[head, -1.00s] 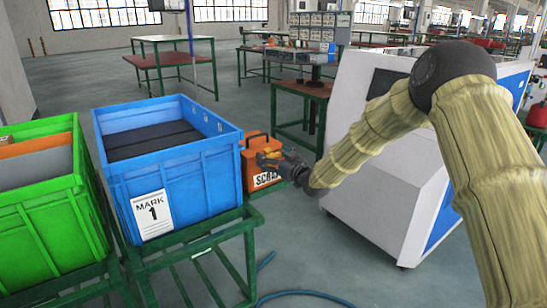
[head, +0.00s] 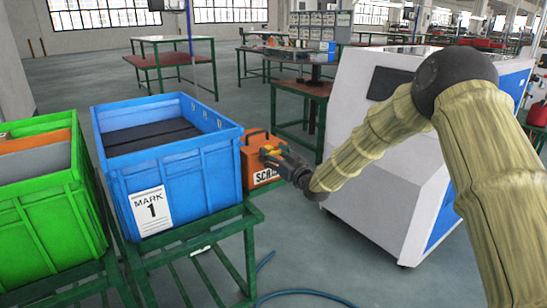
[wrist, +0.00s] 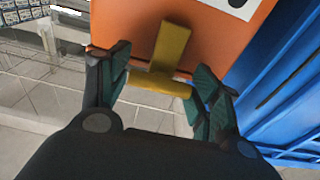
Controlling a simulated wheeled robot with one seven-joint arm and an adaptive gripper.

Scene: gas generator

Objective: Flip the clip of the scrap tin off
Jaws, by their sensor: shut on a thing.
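The orange scrap tin (head: 252,156), with a handle on top and a partly hidden SCRAP label, stands beside the blue crate in the head view. It also fills the upper middle of the wrist view (wrist: 225,50). Its yellow T-shaped clip (wrist: 172,48) sticks out from the tin's face toward my gripper. My gripper (wrist: 163,84) has one finger at each end of the clip's crossbar and is shut on it. In the head view my gripper (head: 268,156) is at the tin's front, hiding part of the tin and label.
The blue crate (head: 180,172), marked MARK 1, is close on the tin's left, on a green stand (head: 200,250). A green crate (head: 45,215) is farther left. A large white machine (head: 375,190) stands to the right. Open floor lies beyond the crates.

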